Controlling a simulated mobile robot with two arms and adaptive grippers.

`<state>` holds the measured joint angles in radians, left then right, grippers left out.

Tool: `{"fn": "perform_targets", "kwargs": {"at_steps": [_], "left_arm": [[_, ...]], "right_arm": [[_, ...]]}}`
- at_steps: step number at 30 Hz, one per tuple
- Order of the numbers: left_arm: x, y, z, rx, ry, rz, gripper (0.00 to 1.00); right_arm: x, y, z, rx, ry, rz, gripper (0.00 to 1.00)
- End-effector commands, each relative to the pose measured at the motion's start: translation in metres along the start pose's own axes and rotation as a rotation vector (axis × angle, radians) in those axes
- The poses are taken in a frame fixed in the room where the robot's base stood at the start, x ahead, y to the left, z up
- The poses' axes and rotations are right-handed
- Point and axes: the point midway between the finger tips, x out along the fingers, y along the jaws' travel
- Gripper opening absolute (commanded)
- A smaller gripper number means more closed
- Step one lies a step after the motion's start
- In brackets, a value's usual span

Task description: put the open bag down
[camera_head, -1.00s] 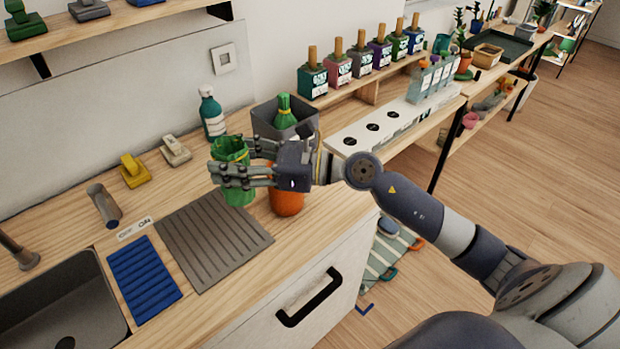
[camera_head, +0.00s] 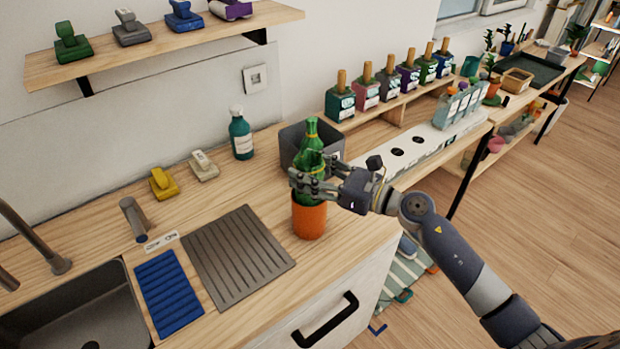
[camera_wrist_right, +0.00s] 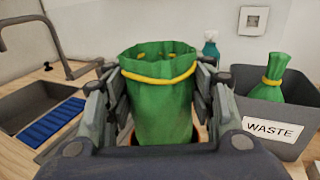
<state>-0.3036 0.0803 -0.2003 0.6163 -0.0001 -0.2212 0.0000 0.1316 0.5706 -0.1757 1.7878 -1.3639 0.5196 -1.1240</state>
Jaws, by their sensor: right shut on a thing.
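The open green bag (camera_head: 311,197) is upright between the fingers of my right gripper (camera_head: 300,180), which is shut on it. In the right wrist view the bag (camera_wrist_right: 160,97) shows its open mouth and a yellow band below the rim. The orange pot (camera_head: 309,222) stands on the wooden counter directly below the bag. The bag's lower end overlaps the pot's mouth; I cannot tell how deep it sits inside. The pot's rim shows behind the bag in the wrist view. My left gripper is not in view.
A grey waste bin (camera_head: 293,138) with a tied green bag (camera_wrist_right: 273,82) stands just behind. A teal spray bottle (camera_head: 240,135), a ribbed grey mat (camera_head: 238,258), a blue mat (camera_head: 167,290) and the sink (camera_head: 75,315) lie to the left. Counter left of the pot is partly clear.

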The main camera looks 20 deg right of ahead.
Motion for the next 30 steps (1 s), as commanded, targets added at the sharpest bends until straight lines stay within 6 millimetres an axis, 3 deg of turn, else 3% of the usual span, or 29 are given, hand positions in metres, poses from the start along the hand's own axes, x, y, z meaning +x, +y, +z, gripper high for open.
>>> {"fn": "perform_targets", "kwargs": {"at_steps": [4,29,30], "left_arm": [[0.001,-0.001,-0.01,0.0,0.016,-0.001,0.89],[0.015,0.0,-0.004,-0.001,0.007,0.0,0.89],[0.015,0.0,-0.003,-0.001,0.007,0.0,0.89]], "right_arm": [[0.0,0.0,-0.016,0.003,-0.002,-0.001,0.27],[0.0,0.0,-0.029,-0.001,-0.002,-0.001,0.27],[0.0,0.0,-0.029,-0.001,-0.001,-0.001,0.57]]}}
